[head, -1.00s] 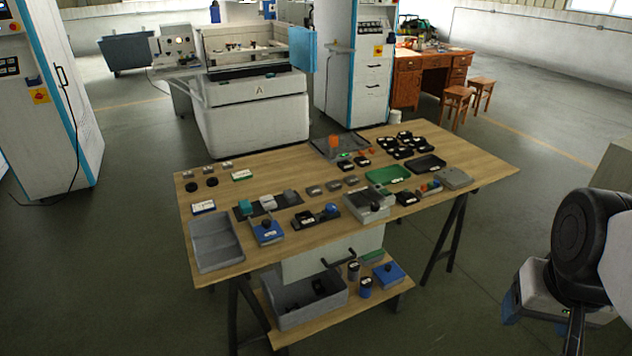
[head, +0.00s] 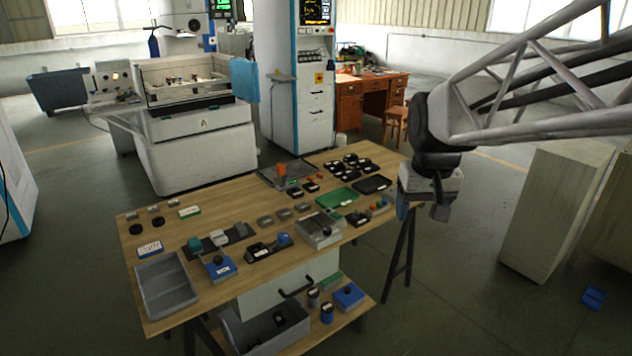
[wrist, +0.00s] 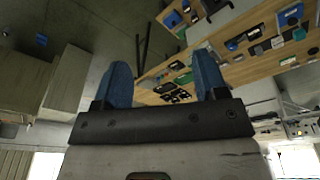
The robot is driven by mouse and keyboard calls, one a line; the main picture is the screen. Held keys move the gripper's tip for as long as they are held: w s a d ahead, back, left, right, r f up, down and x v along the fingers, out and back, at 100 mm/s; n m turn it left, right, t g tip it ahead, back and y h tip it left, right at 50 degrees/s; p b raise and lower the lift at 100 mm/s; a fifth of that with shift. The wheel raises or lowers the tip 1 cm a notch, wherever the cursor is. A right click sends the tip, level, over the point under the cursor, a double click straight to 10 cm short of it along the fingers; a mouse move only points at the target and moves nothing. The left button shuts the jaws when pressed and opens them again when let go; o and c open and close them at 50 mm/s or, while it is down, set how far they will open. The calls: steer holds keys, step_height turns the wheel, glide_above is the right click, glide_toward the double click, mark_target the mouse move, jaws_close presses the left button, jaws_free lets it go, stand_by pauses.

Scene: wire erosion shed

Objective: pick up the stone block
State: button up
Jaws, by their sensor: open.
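My gripper (head: 421,207) hangs in the air off the right end of the workbench, apart from everything on it. In the wrist view its two blue fingers (wrist: 162,78) stand wide apart with nothing between them. Several small grey blocks sit on the bench: a row of three (head: 284,214) near the middle, and a light grey block (head: 219,238) and a darker grey block (head: 240,230) on a black mat beside a teal block (head: 195,244). I cannot tell for certain which is the stone block.
The wooden workbench (head: 160,220) is crowded: a grey tray (head: 166,290), a blue box (head: 218,268), a grey device (head: 320,230), a green tray (head: 337,198) and several black parts (head: 350,162). A lower shelf holds a grey bin (head: 265,335). A pale cabinet (head: 555,215) stands at right.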

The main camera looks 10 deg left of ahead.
steer(key=w+a+f+n, duration=0.2)
steer(key=w+a, duration=0.9)
steer(key=w, duration=0.5)
steer(key=n+g, duration=0.2)
steer(key=n, duration=0.3)
glide_above(241, 227)
step_height(241, 227, down, 30)
steer(key=shift+d+f, duration=0.15)
steer(key=shift+f, duration=0.1)
steer(key=shift+a+f, duration=0.25)
steer(key=shift+f, duration=0.05)
steer(key=shift+w+f, duration=0.1)
steer(key=shift+f, duration=1.15)
